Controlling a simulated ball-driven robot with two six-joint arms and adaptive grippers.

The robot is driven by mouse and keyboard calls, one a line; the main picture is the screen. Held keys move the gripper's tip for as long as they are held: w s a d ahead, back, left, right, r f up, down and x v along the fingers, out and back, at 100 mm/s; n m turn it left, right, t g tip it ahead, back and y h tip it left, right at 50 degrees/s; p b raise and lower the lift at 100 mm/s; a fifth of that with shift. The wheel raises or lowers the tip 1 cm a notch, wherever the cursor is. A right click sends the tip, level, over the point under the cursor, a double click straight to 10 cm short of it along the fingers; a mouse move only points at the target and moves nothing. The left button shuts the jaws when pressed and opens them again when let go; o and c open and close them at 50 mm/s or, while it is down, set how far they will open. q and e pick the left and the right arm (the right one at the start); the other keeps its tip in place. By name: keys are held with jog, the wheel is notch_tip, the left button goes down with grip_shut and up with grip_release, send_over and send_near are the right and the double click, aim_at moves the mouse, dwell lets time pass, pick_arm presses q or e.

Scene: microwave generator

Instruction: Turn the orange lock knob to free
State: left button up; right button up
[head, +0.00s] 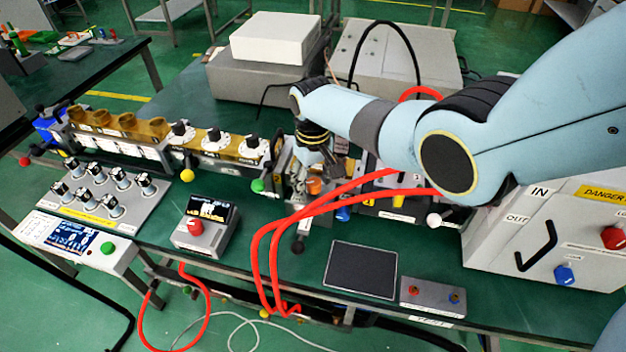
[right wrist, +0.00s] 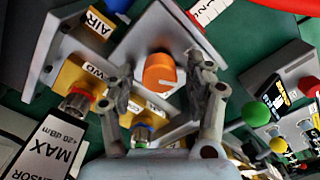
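The orange lock knob (right wrist: 159,72) sits on a light grey plate (right wrist: 150,38) and shows between my right gripper's two fingers in the right wrist view. My right gripper (right wrist: 161,78) is open, with one finger to each side of the knob. No contact with the knob is visible, and I cannot tell how far the fingertips are from it in depth. The knob's pointer direction is too small to read. My left gripper is not in view.
Red hoses (head: 330,200) loop across the bench close to the gripper. A brass waveguide row (head: 160,135) runs to the left. A grey box with IN and OUT labels (head: 545,235) stands at the right. A dark pad (head: 360,269) lies in front.

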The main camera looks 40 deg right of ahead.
aim_at(314, 181)
jog(key=shift+r, duration=0.15)
notch_tip(314, 181, up, 12)
dwell(0.5)
jog(key=shift+s+f, duration=0.1)
jog(key=shift+f, duration=0.15)
